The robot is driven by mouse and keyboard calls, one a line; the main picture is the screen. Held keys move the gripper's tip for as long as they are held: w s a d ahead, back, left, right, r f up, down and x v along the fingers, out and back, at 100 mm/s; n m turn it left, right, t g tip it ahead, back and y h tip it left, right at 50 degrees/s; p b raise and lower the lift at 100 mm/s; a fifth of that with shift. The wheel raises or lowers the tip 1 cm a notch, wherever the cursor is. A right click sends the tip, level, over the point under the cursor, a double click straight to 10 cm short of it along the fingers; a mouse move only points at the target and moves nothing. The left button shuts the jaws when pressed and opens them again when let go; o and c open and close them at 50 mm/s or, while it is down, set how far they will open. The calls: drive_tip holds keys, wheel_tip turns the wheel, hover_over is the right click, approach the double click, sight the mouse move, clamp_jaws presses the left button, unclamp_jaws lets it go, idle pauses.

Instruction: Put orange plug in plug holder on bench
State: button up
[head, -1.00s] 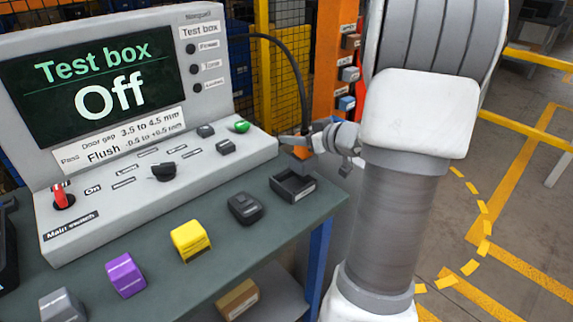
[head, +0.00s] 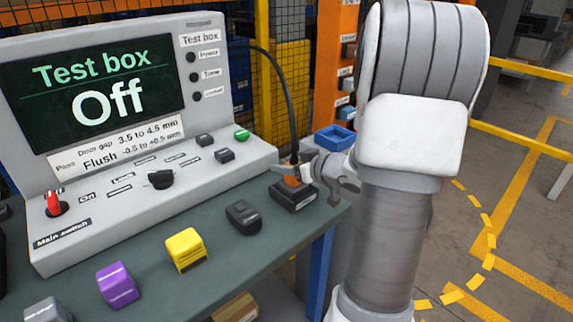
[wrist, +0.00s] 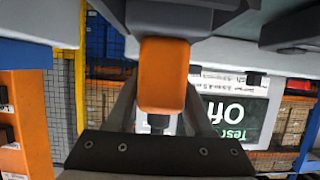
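The orange plug (head: 291,179) is at the right end of the bench, with a black cable rising from its top. My gripper (head: 298,170) is shut on the plug from the right. The black plug holder (head: 294,197) is directly under the plug, whose lower end is at the holder's opening. In the wrist view the orange plug (wrist: 163,75) sits between my gripper's two grey fingers (wrist: 162,100), its far end meeting the dark holder (wrist: 172,18). How deep the plug sits is hidden.
The test box (head: 100,100), its screen reading Off, stands behind on the bench (head: 215,250). A black block (head: 243,216), a yellow block (head: 186,250) and a purple block (head: 118,285) line the bench front. A blue bin (head: 335,138) is behind my gripper.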

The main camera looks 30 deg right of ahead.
drive_tip(key=o, duration=0.4)
drive_tip(key=shift+c, duration=0.2)
drive_tip(key=shift+r, duration=0.1)
drive_tip(key=shift+r, duration=0.25)
drive_tip(key=p+v, duration=0.3)
drive_tip(key=v, duration=0.9)
drive_tip(key=shift+f, duration=0.25)
